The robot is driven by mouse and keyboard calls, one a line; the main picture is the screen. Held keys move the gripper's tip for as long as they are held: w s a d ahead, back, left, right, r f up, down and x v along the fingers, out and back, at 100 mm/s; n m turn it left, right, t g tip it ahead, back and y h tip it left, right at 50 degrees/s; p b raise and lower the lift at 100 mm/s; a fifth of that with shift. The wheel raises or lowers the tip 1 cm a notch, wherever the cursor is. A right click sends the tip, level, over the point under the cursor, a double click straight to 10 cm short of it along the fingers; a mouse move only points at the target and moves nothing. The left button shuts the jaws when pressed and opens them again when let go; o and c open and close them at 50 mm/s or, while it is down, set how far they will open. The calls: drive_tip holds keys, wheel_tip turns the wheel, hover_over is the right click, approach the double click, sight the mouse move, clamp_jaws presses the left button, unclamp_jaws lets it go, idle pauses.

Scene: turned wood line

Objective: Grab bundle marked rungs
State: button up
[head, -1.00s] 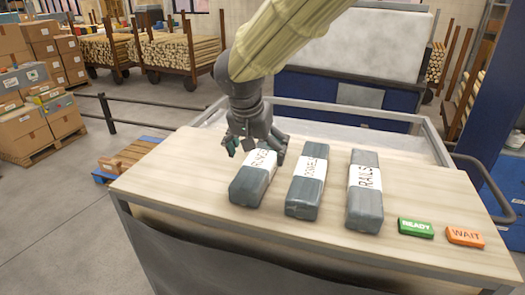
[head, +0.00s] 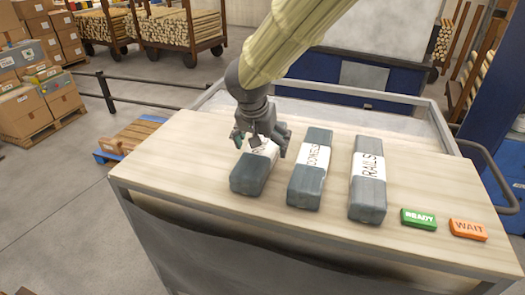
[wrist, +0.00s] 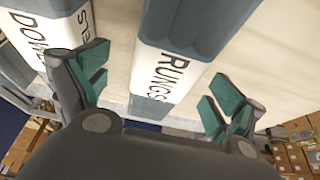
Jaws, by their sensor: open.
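The bundle marked RUNGS (head: 250,175) is a grey block with a white label band, at the left of three bundles on the wooden table top (head: 170,165). It also shows in the wrist view (wrist: 180,22), with the label (wrist: 168,70) readable between my fingers. My gripper (head: 262,142) is open over the far part of this bundle and hides most of its label in the head view. In the wrist view my open fingers (wrist: 158,95) sit on either side of the bundle, apart from it. The height of the fingertips above the table is hard to tell.
The DOWELS bundle (head: 307,186) lies close to the right, then the RAILS bundle (head: 367,200). A green READY block (head: 419,218) and an orange WAIT block (head: 468,229) lie further right. A metal rail (head: 330,92) edges the table's back. The table's left end is clear.

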sight(261, 148)
drive_tip(key=shift+f, duration=0.15)
drive_tip(key=w+f+p, duration=0.1)
drive_tip(key=w+f, duration=0.1)
drive_tip(key=shift+a+f+p, duration=0.1)
drive_tip(key=shift+f+p, duration=0.2)
drive_tip(key=shift+p, duration=0.05)
drive_tip(key=shift+f, duration=0.55)
drive_tip(key=shift+w+f, duration=0.15)
drive_tip(key=shift+f, duration=0.05)
drive_tip(key=shift+r, duration=0.1)
drive_tip(key=c, duration=1.5)
drive_tip(key=shift+c, duration=0.2)
